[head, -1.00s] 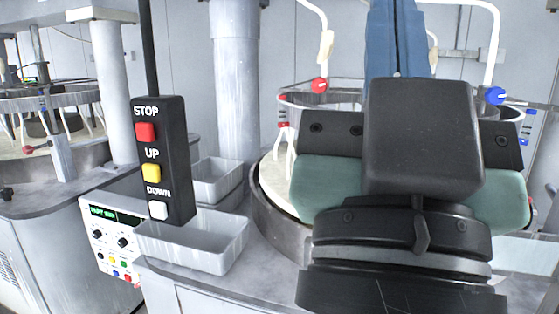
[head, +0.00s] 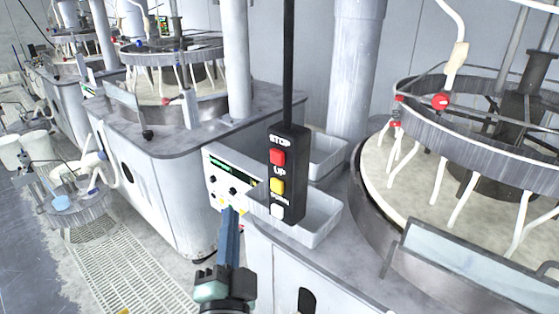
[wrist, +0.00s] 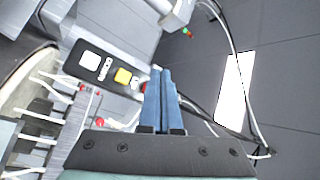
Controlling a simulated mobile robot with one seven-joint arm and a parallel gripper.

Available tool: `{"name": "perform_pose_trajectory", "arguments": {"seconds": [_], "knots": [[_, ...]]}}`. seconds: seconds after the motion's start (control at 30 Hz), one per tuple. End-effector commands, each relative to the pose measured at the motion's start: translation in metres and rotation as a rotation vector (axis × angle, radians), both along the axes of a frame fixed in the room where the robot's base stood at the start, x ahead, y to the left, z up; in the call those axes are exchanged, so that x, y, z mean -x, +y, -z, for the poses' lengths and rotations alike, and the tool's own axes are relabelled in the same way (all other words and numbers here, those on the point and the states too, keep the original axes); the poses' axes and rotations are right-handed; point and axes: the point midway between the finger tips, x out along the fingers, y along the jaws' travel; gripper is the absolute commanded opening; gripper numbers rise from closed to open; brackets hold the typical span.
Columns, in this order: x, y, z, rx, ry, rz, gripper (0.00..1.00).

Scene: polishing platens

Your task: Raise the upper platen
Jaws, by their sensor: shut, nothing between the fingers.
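A black pendant (head: 287,172) hangs on a dark rod, with a red STOP button (head: 277,157), a yellow UP button (head: 277,186) and a white DOWN button (head: 277,211). My gripper (head: 232,212) has its blue fingers together and empty, to the lower left of the pendant in the head view. In the wrist view the finger tips (wrist: 161,70) lie beside the pendant's red end, partly covering the red button; the yellow button (wrist: 122,76) is clear of them. The grey ring (head: 470,148), apparently the upper platen, sits above a pale round plate (head: 385,195).
A control panel (head: 232,182) with knobs and a green display is left of the pendant. Grey trays (head: 318,222) stand behind it. White hoses (head: 440,180) and a red-knobbed fitting (head: 440,102) are at right.

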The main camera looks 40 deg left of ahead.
Motion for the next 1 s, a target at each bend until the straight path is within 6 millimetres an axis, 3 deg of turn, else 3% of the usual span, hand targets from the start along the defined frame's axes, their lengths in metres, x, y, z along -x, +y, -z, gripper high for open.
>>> {"name": "perform_pose_trajectory", "arguments": {"seconds": [0.17, 0.53, 1.0], "knots": [[0.007, 0.006, 0.008, -0.017, 0.034, -0.022, 0.0], [0.0, 0.005, 0.008, -0.016, 0.027, -0.018, 0.0], [-0.062, -0.001, 0.01, -0.015, 0.026, -0.017, 0.0]]}}
